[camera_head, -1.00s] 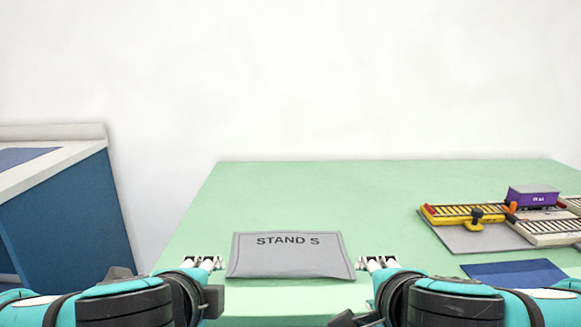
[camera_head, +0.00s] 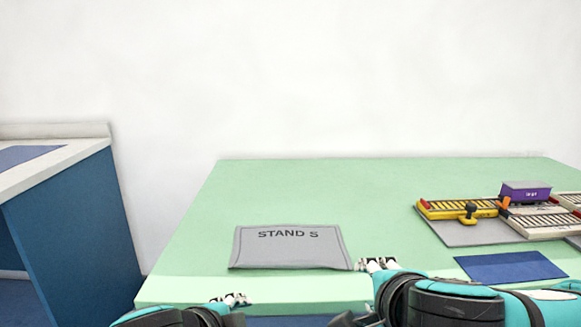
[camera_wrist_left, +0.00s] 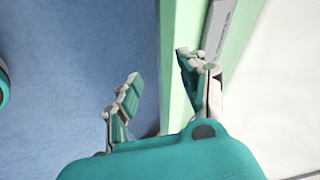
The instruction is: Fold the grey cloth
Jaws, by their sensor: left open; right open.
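The grey cloth (camera_head: 288,256) lies flat near the front edge of the green table, with "STAND S" lettering along its far side and a darker line inside its border. My right gripper (camera_head: 376,263) is open right beside the cloth's near right corner; I cannot tell whether it touches. My left gripper (camera_head: 230,299) is low at the table's front edge, nearer than the cloth and apart from it. The left wrist view shows its open, empty fingers (camera_wrist_left: 157,64) by the table edge. A grey strip, likely the cloth (camera_wrist_left: 217,27), shows at the top there.
On the green table (camera_head: 300,190), a yellow track piece (camera_head: 455,210), a purple wagon (camera_head: 525,191) and pale track pieces stand at the right on a grey mat (camera_head: 475,235). A dark blue sheet (camera_head: 510,267) lies in front. A blue-sided bench (camera_head: 75,215) stands left. The table's back left is clear.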

